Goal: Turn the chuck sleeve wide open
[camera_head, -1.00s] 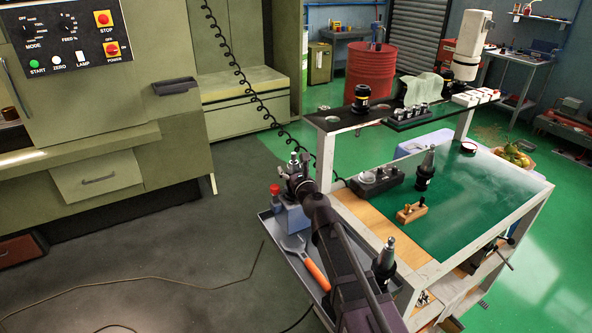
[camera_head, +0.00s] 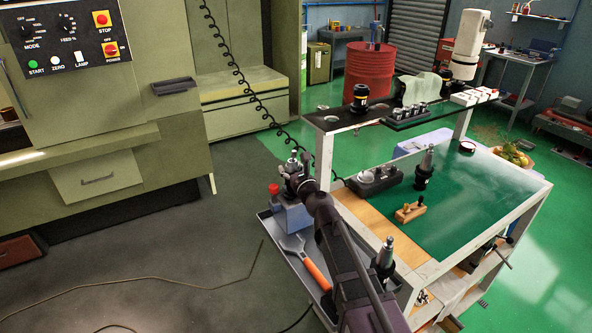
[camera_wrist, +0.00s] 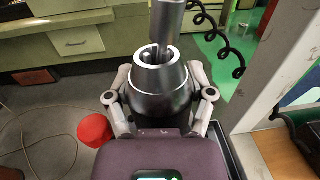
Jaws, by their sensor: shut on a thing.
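The chuck sleeve (camera_wrist: 160,88) is a dark, shiny metal cone in the middle of the wrist view. Its bright top ring (camera_wrist: 160,56) is open, with narrow metal parts showing inside. A grey metal cylinder (camera_wrist: 169,20) rises from or behind the ring; I cannot tell how far it is seated. My gripper (camera_wrist: 160,104) is shut around the sleeve, one finger on each side. In the head view my gripper (camera_head: 294,178) is above the blue-grey block (camera_head: 293,216) on the cart's side tray, and my wrist hides most of the chuck.
A red knob (camera_wrist: 95,130) is left of my gripper. An orange-handled tool (camera_head: 316,273) lies in the side tray (camera_head: 268,229). A tool holder (camera_head: 384,258) stands close beside my arm. The cart's green top (camera_head: 470,200) carries more holders. A coiled black cable (camera_head: 240,80) hangs behind.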

